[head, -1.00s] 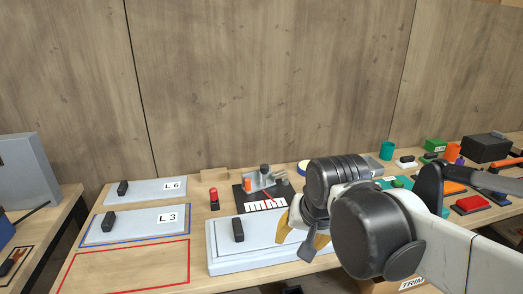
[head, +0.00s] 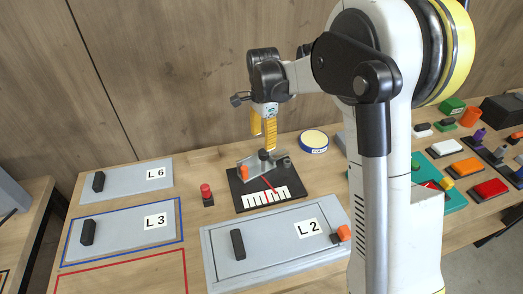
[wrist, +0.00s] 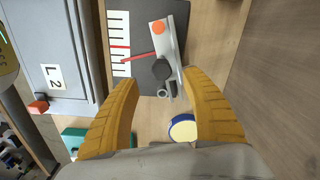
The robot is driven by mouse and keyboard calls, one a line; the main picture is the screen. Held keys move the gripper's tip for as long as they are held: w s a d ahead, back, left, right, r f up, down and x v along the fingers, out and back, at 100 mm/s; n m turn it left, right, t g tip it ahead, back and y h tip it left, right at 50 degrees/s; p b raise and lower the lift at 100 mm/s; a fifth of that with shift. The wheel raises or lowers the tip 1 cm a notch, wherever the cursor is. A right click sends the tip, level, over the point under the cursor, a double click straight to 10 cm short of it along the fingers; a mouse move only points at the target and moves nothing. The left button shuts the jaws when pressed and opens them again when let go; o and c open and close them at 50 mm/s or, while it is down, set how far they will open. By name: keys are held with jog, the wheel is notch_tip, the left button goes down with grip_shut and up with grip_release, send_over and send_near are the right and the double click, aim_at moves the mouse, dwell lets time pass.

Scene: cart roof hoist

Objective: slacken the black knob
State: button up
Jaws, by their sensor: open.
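The black knob (head: 264,154) stands on a grey metal bracket (head: 250,163) on a dark base plate (head: 240,204) with a white scale (head: 268,197) and a red pointer (head: 268,186). My gripper (head: 263,142) points down just above the knob, its yellow fingers apart and empty. In the wrist view, the knob (wrist: 161,69) lies between the two fingertips (wrist: 160,76), with a gap on each side. I cannot tell whether the tips reach down beside it. An orange part (head: 244,172) is on the bracket's left end; it also shows in the wrist view (wrist: 157,27).
A red-topped post (head: 207,194) stands left of the plate. A grey L 2 panel (head: 285,252) lies in front, with L 3 (head: 120,232) and L 6 (head: 128,180) panels to the left. A blue-rimmed round item (head: 313,141) lies to the right.

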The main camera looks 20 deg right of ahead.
aim_at(263, 152)
notch_tip(263, 152, down, 8)
jog(key=shift+w+r+b, duration=0.1)
jog(key=shift+r+b, duration=0.15)
jog(key=shift+b, duration=0.65)
jog(key=c, duration=1.2)
